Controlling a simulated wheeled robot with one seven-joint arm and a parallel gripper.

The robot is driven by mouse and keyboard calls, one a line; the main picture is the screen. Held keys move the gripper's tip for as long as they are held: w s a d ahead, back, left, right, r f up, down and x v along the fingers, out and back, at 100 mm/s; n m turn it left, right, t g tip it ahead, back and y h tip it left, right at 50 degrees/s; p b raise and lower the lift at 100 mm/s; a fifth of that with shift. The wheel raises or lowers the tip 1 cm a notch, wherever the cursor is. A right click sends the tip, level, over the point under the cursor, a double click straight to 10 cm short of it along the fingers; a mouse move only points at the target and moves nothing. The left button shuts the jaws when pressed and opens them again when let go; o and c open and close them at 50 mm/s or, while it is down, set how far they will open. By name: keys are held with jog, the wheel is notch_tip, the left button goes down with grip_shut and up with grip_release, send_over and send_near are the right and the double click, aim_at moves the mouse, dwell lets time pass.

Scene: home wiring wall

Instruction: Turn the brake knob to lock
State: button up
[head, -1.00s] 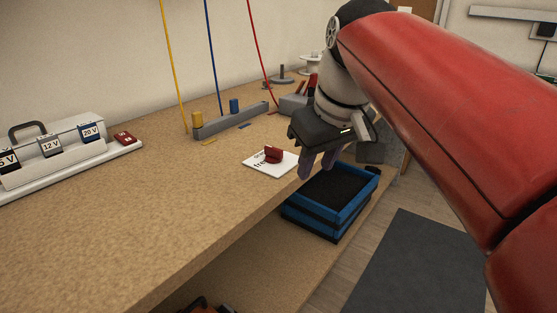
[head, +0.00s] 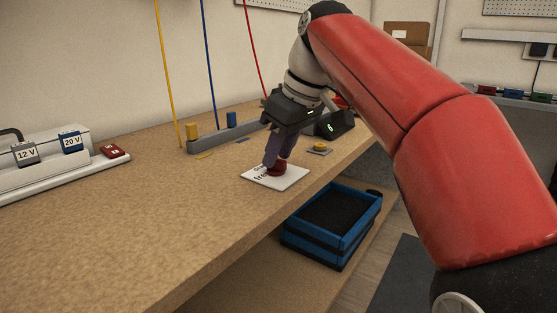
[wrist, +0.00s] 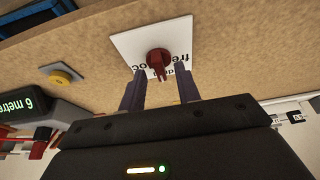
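The brake knob (head: 277,169) is dark red and sits on a white plate (head: 293,181) with black lettering, on the wooden bench. In the wrist view the knob (wrist: 158,60) has a round base and a raised grip on the white plate (wrist: 128,43). The lettering is partly covered; "free" can be read in part. My gripper (head: 276,160) points down at the knob. In the wrist view the fingers of my gripper (wrist: 163,92) are apart with a gap between them, and the knob's grip lies near that gap. I cannot tell whether either finger touches it.
A blue crate (head: 290,238) stands below the bench edge. A yellow button (head: 320,147) and a dark display box (head: 334,123) lie behind the plate. A grey holder (head: 215,141) carries cable ends. A row of voltage blocks (head: 71,143) stands left. The bench front-left is clear.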

jog(key=shift+w+a+f, duration=0.1)
jog(key=shift+a+f, duration=0.05)
jog(key=shift+f, duration=0.25)
grip_shut()
